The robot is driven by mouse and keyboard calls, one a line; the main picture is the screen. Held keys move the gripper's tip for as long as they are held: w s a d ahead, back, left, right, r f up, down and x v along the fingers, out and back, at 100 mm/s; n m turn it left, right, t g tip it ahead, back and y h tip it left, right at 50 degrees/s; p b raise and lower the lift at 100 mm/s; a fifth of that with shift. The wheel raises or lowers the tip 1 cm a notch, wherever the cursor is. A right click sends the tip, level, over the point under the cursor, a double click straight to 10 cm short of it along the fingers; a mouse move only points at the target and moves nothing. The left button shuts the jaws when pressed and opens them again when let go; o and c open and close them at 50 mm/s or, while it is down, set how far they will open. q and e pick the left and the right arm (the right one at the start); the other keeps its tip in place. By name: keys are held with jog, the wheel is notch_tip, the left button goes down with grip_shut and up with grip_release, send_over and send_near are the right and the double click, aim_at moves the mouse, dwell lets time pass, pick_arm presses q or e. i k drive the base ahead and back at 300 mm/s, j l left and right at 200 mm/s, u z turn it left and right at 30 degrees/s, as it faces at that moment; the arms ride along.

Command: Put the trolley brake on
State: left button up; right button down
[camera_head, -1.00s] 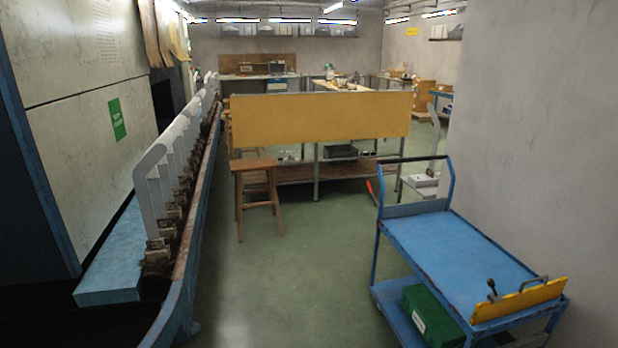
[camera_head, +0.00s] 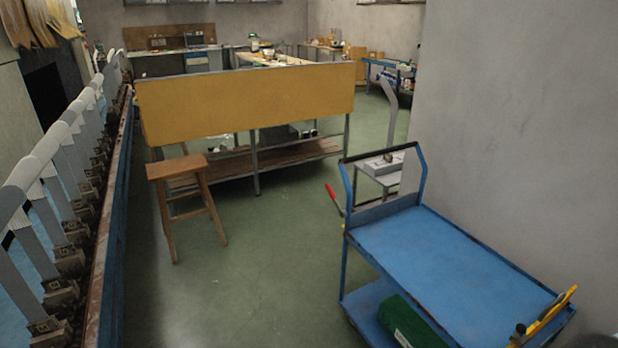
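The blue two-shelf trolley (camera_head: 435,247) stands at the lower right, close to the grey wall. A yellow plate (camera_head: 550,316) with a dark knob and a handle is at its near right end, partly cut by the frame edge. A red-ended lever (camera_head: 333,198) shows beside the trolley's far left corner; I cannot tell whether it belongs to the trolley. The trolley's wheels are mostly out of view, and I cannot make out a brake. Neither of my grippers is in view.
A green box (camera_head: 405,322) lies on the trolley's lower shelf. A wooden stool (camera_head: 180,170) stands before a bench with a yellow panel (camera_head: 245,103). A machine rail (camera_head: 112,215) with several grey sock forms runs along the left. The green floor (camera_head: 235,275) between is clear.

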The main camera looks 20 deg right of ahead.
aim_at(342, 214)
jog(key=i+j+z, duration=0.1)
jog(key=i+z, duration=0.2)
jog(key=i, duration=0.3)
jog(key=i+j+z, duration=0.3)
jog(key=i, duration=0.3)
jog(key=i+j+z, duration=0.1)
jog(key=i+z, duration=0.4)
jog(key=i+j+z, duration=0.25)
jog(key=z, duration=0.25)
jog(key=i+j+z, duration=0.25)
jog(key=j, duration=0.3)
jog(key=i+j+z, duration=0.15)
jog(key=j+u, duration=0.1)
jog(key=j, duration=0.6)
jog(key=i+j+u, duration=0.1)
jog(key=j, duration=0.55)
jog(key=k+j, duration=0.15)
